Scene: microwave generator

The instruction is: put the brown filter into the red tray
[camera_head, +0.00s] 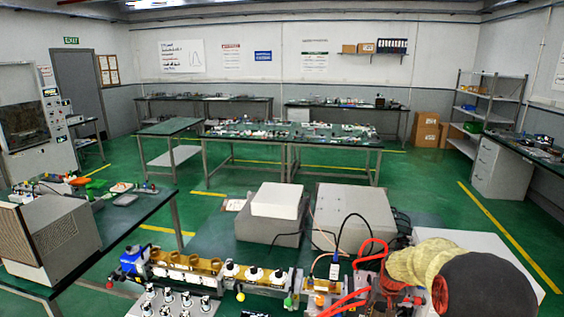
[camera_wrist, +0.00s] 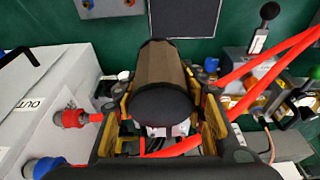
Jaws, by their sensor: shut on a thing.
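The brown filter (camera_wrist: 160,75) is a brown cylinder with black ends, in the middle of the wrist view. My gripper (camera_wrist: 165,120) has its two yellow-and-black fingers on either side of the cylinder and is shut on it. The near black end hides part of the space between the fingers. I cannot identify a red tray in either view; a small red item (camera_head: 80,181) on the left bench is too small to tell.
Thick red tubes (camera_wrist: 268,68) run close by the gripper's right side. A pale box (camera_wrist: 45,105) with red and blue knobs stands at left. In the head view, brass waveguide parts (camera_head: 190,268) line the front, and a beige box (camera_head: 45,240) stands on the left bench.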

